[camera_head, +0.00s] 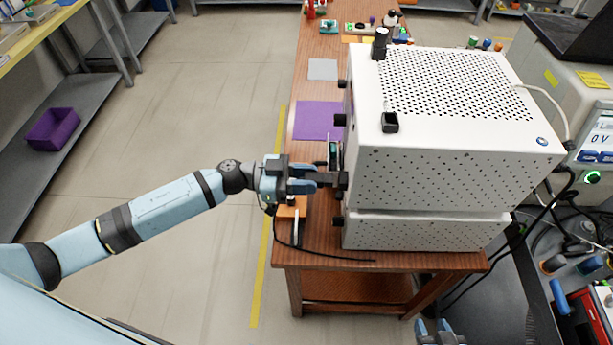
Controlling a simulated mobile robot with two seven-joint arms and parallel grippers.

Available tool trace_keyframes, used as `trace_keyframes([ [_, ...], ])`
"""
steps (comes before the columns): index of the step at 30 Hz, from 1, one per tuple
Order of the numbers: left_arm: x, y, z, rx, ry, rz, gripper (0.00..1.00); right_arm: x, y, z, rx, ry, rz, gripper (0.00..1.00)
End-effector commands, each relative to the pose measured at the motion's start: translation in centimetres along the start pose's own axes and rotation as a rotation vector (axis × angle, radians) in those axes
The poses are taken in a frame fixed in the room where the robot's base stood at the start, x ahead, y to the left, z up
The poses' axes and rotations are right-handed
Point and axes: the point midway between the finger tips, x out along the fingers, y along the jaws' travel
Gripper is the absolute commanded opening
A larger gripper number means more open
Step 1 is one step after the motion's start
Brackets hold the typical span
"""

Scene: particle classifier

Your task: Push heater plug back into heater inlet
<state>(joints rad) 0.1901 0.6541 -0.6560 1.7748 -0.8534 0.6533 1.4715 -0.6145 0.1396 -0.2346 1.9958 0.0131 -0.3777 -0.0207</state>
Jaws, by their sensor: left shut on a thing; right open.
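The white perforated box (420,178), which appears to be the heater housing, stands on the wooden table. My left gripper (335,180) reaches in from the left and is shut on a small dark piece at the box's left face, apparently the heater plug (343,181). The fingers and the box edge hide the inlet, so I cannot tell how far the plug sits in it. A thin black cable (290,245) hangs below the gripper and lies along the table front. My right gripper (437,332) is open at the bottom edge, away from the box, and partly cut off.
Black knobs (340,120) stick out of the box's left side. A purple mat (318,119) and a grey mat (323,69) lie on the wooden table (315,258) behind my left gripper. An instrument with a display (590,120) and cables stand at the right. Floor left of the table is clear.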

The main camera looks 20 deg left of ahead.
Motion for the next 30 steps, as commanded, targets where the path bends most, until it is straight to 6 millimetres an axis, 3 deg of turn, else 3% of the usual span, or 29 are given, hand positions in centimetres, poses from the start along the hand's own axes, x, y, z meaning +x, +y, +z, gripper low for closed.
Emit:
trace_keyframes([
  [30, 2.1, 0.0, -0.1, 0.000, 0.001, 0.000, 0.07, -0.8, -0.1, -1.1, 0.000, -0.004, 0.000, 0.43],
])
